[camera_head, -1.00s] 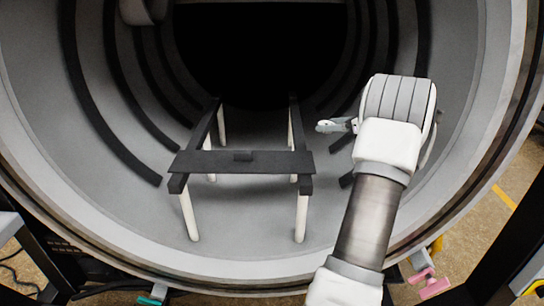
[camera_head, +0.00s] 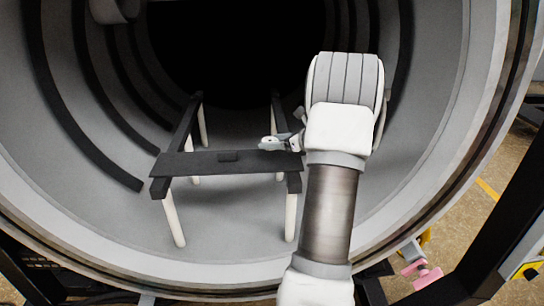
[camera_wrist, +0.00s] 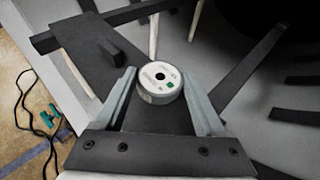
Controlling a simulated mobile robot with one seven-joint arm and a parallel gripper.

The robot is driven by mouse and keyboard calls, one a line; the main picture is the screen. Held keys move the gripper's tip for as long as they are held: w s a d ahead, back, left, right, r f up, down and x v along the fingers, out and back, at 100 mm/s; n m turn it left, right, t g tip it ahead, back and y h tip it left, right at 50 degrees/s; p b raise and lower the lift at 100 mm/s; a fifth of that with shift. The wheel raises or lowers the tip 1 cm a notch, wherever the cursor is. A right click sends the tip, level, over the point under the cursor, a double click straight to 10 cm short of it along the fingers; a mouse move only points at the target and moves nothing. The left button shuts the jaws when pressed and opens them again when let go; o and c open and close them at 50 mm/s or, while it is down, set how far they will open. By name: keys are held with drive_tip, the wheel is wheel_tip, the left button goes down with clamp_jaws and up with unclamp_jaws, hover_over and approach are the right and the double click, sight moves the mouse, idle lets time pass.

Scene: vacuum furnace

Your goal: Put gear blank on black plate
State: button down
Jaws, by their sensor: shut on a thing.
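I cannot tell whether the blank touches the plate. My wrist hides part of the gripper in the head view.
A small black block (camera_head: 228,156) stands at the middle of the plate. Dark rails on white posts (camera_head: 174,218) carry the plate inside the round grey furnace chamber (camera_head: 90,190). The plate's left part is clear.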

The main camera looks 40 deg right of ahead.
sight(272, 161)
drive_tip(key=shift+w+a+f, duration=0.15)
drive_tip(key=shift+a+f, duration=0.15)
drive_tip(key=shift+f+b, duration=0.3)
drive_tip(key=shift+f, duration=1.5)
drive_tip(key=shift+f, duration=0.1)
drive_tip(key=shift+f, duration=0.15)
unclamp_jaws()
drive_tip(key=shift+r, duration=0.3)
drive_tip(key=v, duration=1.2)
drive_tip(key=shift+f+p, duration=0.1)
drive_tip(key=shift+p, duration=0.25)
